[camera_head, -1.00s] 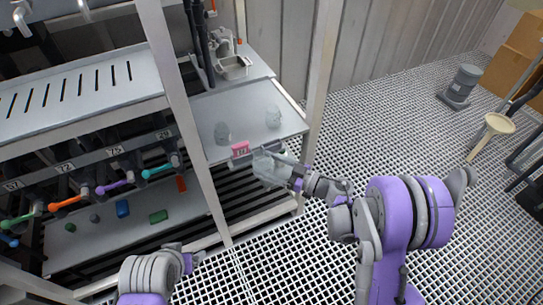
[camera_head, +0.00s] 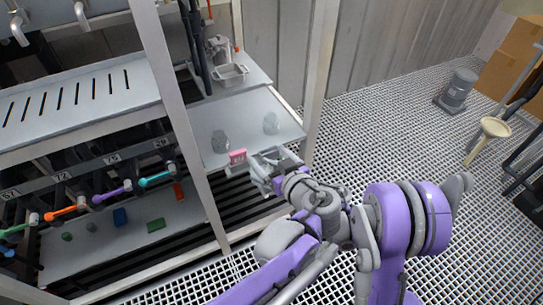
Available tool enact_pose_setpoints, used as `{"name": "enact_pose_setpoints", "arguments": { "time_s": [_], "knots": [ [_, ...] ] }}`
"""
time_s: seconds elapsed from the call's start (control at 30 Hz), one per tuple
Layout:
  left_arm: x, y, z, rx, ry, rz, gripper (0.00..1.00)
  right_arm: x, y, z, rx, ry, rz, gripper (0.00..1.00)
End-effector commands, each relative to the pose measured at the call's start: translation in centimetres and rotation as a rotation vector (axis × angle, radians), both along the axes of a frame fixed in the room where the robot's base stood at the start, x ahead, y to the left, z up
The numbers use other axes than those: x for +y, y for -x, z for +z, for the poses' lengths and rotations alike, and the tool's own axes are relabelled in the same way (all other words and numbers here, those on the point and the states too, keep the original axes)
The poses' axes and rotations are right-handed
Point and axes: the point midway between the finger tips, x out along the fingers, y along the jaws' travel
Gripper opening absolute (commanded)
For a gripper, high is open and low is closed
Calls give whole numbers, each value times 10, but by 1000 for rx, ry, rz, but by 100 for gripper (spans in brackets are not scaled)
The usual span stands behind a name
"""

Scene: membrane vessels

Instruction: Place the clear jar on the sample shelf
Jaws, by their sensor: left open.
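A pink tag (camera_head: 238,157) sits at the shelf's front edge. My left gripper (camera_head: 262,176) is open just in front of and below that edge, to the right of the tag. Pale, partly see-through shapes show around its fingers; I cannot tell whether a jar is among them. My right arm's forearm runs behind the left arm, and its gripper cannot be made out separately.
A metal upright (camera_head: 178,110) stands left of the shelf and another (camera_head: 318,85) at its right. A small metal basin (camera_head: 231,74) is at the back. Numbered coloured valve handles (camera_head: 110,192) are at left. Open grating floor lies right, with a grey canister (camera_head: 459,87) and a funnel (camera_head: 492,130).

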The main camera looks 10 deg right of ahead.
Motion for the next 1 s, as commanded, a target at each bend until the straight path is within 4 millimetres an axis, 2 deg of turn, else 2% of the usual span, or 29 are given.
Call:
{"name": "enact_pose_setpoints", "arguments": {
  "time_s": [0.17,0.53,0.8,1.0],
  "knots": [
    [-6,-1,-9,-20,7,-2,94,0,0,0,0,0,0,22],
    [-5,-1,-79,-16,7,-1,94,0,0,0,0,0,0,22],
    [13,-45,-93,-16,6,2,94,0,0,0,0,0,0,22],
    [18,-63,-99,-15,6,-1,94,0,0,0,0,0,0,22]
  ]
}}
